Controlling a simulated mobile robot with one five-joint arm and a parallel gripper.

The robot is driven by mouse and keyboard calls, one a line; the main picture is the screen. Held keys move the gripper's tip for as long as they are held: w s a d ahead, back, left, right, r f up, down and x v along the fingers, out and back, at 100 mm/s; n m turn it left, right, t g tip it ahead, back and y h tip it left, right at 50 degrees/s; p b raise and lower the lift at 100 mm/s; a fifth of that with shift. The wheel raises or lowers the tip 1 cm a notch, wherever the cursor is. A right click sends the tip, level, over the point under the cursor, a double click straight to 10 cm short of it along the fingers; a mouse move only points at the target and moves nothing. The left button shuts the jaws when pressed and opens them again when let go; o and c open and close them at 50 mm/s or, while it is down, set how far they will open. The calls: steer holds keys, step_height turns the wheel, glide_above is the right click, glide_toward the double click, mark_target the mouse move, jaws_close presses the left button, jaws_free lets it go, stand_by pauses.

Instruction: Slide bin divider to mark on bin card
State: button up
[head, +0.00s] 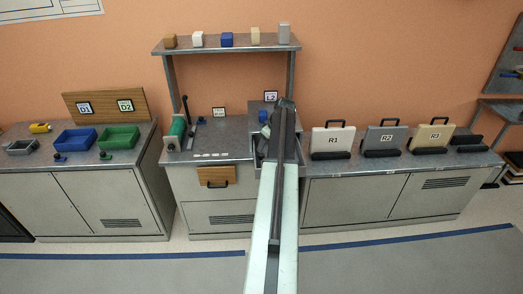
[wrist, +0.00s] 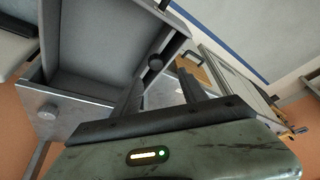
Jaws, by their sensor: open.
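My gripper (head: 287,104) is at the far end of my arm, in front of the grey box marked L2 (head: 270,97). In the wrist view my gripper (wrist: 160,77) is open, with a finger to either side and nothing clearly held. I cannot make out the divider or a mark on a bin card. My arm hides part of this area.
A green roller (head: 175,133) and a dark lever stand on the counter left of my arm. A shelf (head: 226,46) with several blocks is above. Panels R1 (head: 332,139), R2 and R3 stand at right. Blue (head: 74,140) and green trays are at left. The floor in front is clear.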

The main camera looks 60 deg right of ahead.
mark_target(262, 155)
steer(key=b+x, duration=0.7)
steer(key=shift+s+d+f+b, duration=0.2)
steer(key=shift+d+f+b, duration=0.15)
steer(key=shift+f, duration=0.1)
steer(key=shift+r, duration=0.15)
jaws_close()
stand_by(1.0)
